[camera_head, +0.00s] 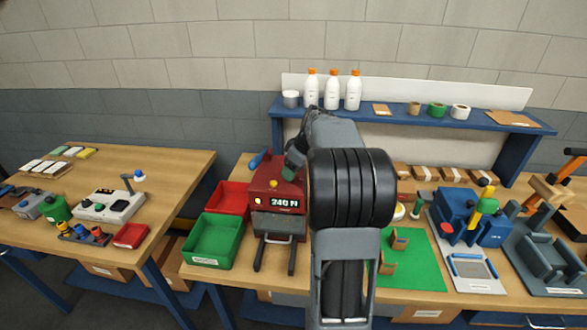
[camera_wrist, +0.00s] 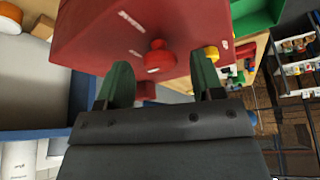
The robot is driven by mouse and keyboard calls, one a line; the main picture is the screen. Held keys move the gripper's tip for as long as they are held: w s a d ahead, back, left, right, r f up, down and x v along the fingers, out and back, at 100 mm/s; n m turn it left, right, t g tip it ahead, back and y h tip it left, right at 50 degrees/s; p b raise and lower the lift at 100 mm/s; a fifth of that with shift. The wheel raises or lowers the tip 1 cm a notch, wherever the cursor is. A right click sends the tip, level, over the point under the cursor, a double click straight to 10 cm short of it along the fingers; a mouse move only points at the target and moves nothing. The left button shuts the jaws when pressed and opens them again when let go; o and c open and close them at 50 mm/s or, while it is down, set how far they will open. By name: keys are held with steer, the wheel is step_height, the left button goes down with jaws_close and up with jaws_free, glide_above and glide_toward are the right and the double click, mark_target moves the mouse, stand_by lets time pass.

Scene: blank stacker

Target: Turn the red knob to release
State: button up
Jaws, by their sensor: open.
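The red machine (camera_head: 275,186) with a "240 N" display stands on the long bench in the head view. In the wrist view its red body (camera_wrist: 110,35) fills the upper middle. The round red knob (camera_wrist: 160,59) sticks out from that body. My gripper (camera_wrist: 160,62) is open, with one dark green finger on each side of the knob in the picture. Gaps show between knob and fingers; I cannot tell how deep the knob sits between them. In the head view my gripper (camera_head: 294,158) is at the machine's upper right, and the knob is hidden.
A green bin (camera_head: 212,242) and a red bin (camera_head: 228,199) stand left of the machine. A yellow button (camera_wrist: 211,53) is near the knob. A blue shelf (camera_head: 390,118) with bottles and tape rolls runs behind. A green mat (camera_head: 415,265) and blue device (camera_head: 470,215) lie to the right.

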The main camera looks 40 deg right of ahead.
steer(key=shift+f, duration=0.25)
steer(key=shift+c, duration=0.2)
steer(key=c, duration=0.9)
